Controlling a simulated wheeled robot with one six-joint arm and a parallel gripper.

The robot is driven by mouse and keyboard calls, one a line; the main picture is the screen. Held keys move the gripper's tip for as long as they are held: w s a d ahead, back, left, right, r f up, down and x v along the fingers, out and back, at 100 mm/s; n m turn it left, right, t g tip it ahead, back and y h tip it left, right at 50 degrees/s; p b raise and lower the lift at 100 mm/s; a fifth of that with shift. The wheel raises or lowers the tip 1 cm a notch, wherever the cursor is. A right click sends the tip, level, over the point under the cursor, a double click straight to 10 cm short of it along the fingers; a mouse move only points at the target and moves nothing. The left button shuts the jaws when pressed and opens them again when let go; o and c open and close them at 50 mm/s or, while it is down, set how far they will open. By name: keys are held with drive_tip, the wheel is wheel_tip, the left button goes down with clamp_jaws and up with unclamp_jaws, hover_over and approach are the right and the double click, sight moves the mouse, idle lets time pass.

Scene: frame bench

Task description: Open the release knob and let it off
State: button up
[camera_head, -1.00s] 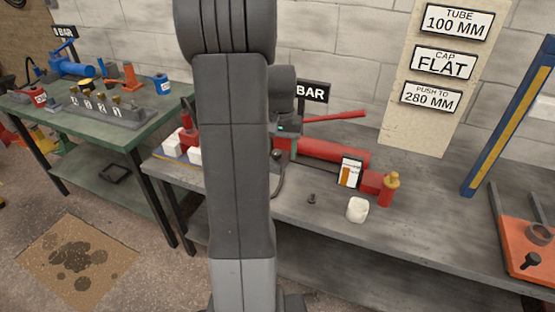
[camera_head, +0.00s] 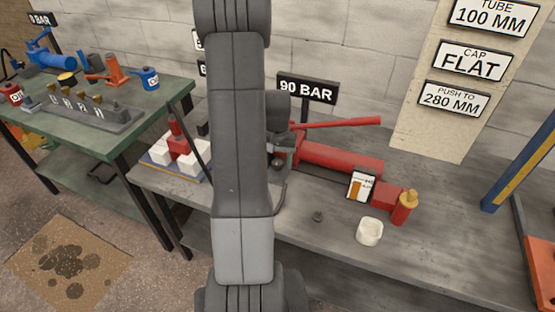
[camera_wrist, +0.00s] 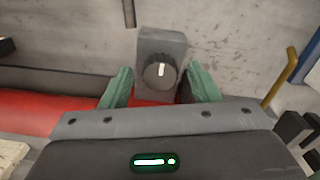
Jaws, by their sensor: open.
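The release knob (camera_wrist: 158,74) is a dark round dial with a white mark pointing straight up, on a grey block (camera_wrist: 172,42) in the wrist view. My gripper (camera_wrist: 161,80) has green fingers, one left and one right of the block. They stand apart, with the knob between them in the picture; I cannot tell whether they touch it. In the head view my gripper (camera_head: 287,150) is beside the left end of the red pump (camera_head: 340,160), partly behind my arm. My arm hides the knob there. The pump's red handle (camera_head: 345,123) slopes slightly up to the right.
A 90 BAR sign (camera_head: 306,91) stands behind the pump. White blocks with a red piece (camera_head: 179,145) are at the left. The front bench edge is fairly clear.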

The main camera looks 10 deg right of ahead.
drive_tip(key=c, duration=1)
drive_tip(key=shift+o, duration=0.2)
